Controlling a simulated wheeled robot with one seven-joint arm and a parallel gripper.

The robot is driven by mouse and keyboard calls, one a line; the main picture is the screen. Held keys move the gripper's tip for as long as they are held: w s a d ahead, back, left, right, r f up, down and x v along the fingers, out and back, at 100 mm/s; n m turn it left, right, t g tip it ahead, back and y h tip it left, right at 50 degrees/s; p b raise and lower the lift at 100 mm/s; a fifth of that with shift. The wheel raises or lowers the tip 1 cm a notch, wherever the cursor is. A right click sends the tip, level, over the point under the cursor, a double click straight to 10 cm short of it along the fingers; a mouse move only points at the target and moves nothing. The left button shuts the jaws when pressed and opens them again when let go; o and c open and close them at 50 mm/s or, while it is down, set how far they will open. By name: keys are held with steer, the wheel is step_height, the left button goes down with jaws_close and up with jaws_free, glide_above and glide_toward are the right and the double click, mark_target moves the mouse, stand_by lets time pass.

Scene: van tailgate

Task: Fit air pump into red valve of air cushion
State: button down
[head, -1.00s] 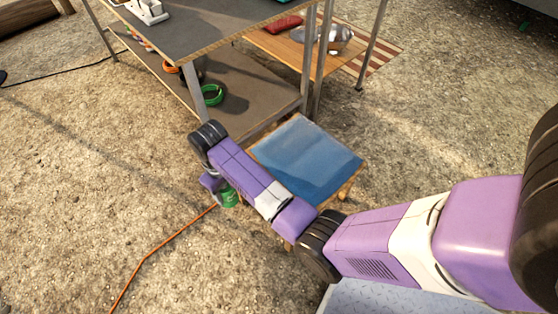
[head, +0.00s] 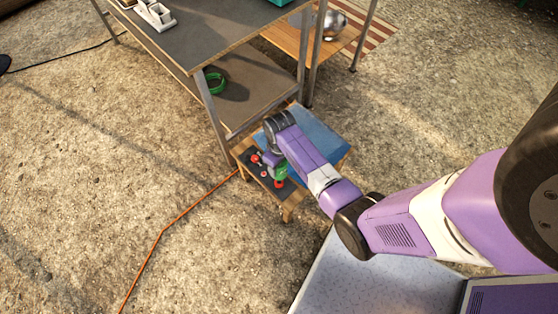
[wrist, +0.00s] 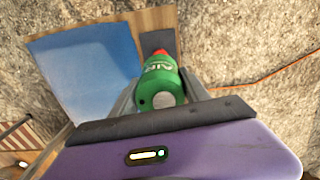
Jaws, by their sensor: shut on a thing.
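My gripper (wrist: 160,88) is shut on the green air pump (wrist: 157,78), with a finger on each side of it. In the head view the pump (head: 281,171) is partly hidden by my arm, over the dark strip (head: 257,169) beside the blue air cushion (head: 325,135). In the wrist view a red piece (wrist: 160,53) shows at the pump's far end. I cannot tell whether it is the valve or part of the pump, or whether they touch.
The cushion and strip lie on a low wooden table (head: 288,214). A metal-legged workbench (head: 185,35) stands close behind, with a green ring (head: 216,83) on its lower shelf. An orange cable (head: 160,235) runs over the gravel at left. The ground in front is open.

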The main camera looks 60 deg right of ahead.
steer(key=shift+f+b, duration=5.15)
steer(key=shift+f, duration=0.1)
steer(key=shift+c, duration=2.3)
jaws_free()
steer(key=shift+r+p, duration=1.4)
steer(key=shift+r, duration=2.5)
steer(key=shift+w, duration=0.1)
